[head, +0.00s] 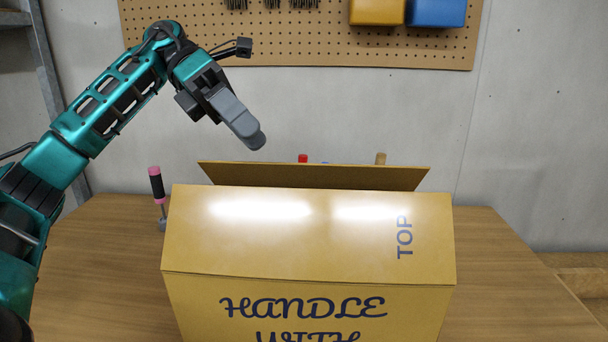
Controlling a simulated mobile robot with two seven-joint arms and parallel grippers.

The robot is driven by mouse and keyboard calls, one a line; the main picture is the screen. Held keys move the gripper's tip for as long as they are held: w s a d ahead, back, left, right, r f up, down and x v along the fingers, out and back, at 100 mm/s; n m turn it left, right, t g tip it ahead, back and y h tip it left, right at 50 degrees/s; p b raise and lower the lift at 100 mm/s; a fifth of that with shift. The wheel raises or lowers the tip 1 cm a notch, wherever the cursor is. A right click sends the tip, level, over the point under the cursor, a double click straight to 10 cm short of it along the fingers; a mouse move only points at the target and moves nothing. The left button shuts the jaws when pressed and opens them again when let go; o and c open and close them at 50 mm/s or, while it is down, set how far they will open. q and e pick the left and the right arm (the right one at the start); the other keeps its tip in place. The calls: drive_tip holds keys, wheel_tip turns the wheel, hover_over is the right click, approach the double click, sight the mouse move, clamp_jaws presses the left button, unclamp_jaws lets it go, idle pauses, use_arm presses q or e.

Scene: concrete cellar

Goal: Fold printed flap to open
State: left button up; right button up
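A cardboard box (300,300) stands on the table with "HANDLE WITH" on its front face. Its near flap (310,240), printed "TOP" in blue at the right, slopes up and away from the front edge over the box. The plain far flap (320,177) shows behind it, tilted up. The inside of the box is hidden. My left gripper (254,138) is in the air above and behind the printed flap, pointing down to the right and apart from the box. Its fingers overlap in this view, so their opening is unclear. My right gripper is out of view.
A tool with a pink and black handle (157,186) stands left of the box. Red (303,158) and tan (381,158) tops show behind the far flap. A pegboard (300,45) with yellow and blue bins hangs behind. The wooden table (510,270) is clear to the right.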

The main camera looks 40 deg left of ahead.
sight(309, 190)
use_arm(q)
drive_tip(key=x, duration=1.2)
drive_tip(key=shift+w+f+b, duration=0.1)
drive_tip(key=shift+f+b, duration=0.1)
drive_tip(key=shift+b, duration=0.1)
clamp_jaws()
idle(1.1)
